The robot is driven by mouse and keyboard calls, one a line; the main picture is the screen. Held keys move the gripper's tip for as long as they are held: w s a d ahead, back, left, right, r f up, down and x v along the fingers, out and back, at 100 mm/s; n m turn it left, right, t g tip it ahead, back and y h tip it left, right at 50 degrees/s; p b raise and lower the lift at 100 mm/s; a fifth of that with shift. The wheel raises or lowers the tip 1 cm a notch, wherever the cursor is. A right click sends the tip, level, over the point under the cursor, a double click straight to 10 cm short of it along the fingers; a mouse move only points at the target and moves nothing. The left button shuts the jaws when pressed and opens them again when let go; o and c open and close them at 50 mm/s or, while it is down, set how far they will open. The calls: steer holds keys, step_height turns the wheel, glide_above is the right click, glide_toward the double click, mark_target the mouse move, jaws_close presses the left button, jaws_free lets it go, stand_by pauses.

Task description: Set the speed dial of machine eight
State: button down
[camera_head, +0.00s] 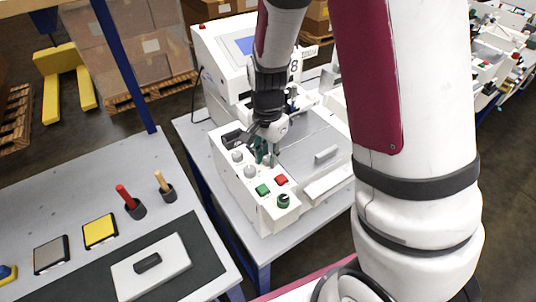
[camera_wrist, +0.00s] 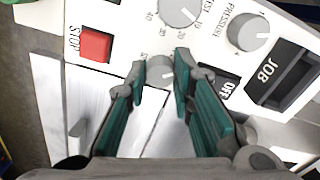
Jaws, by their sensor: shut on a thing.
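Machine eight (camera_head: 222,62) is a white plotter with a figure 8 on it, standing on a grey table. Its white control panel (camera_head: 226,172) faces me. In the wrist view my gripper (camera_wrist: 161,90) points down at the panel, its green fingers on either side of a small grey knob (camera_wrist: 160,68), shut on it. The knob's label is not readable. A larger grey dial (camera_wrist: 177,10) with numbers around it lies above, cut by the edge. A grey PRESSURE knob (camera_wrist: 248,32) lies to the right. In the head view my gripper (camera_head: 266,154) hides part of the panel.
The red STOP button (camera_wrist: 95,44) and an OFF switch (camera_wrist: 222,90) lie close to my fingers. A black JOB holder (camera_wrist: 284,76) is at right. A green button (camera_head: 262,190) and green knob (camera_head: 284,201) are nearer. A bench with pads (camera_head: 100,230) stands at left.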

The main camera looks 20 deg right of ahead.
mark_target(268, 158)
steer(key=n, duration=0.6)
steer(key=shift+p, duration=0.3)
steer(key=shift+n, duration=0.4)
steer(key=c, duration=1.7)
jaws_free()
steer(key=shift+o, duration=0.2)
steer(key=shift+r, duration=0.1)
step_height(268, 158, up, 12)
steer(key=s+r+n+t, duration=0.5)
steer(key=s+r, duration=0.9)
steer(key=s, duration=0.4)
steer(key=shift+r+t, duration=0.3)
steer(key=shift+r, duration=0.1)
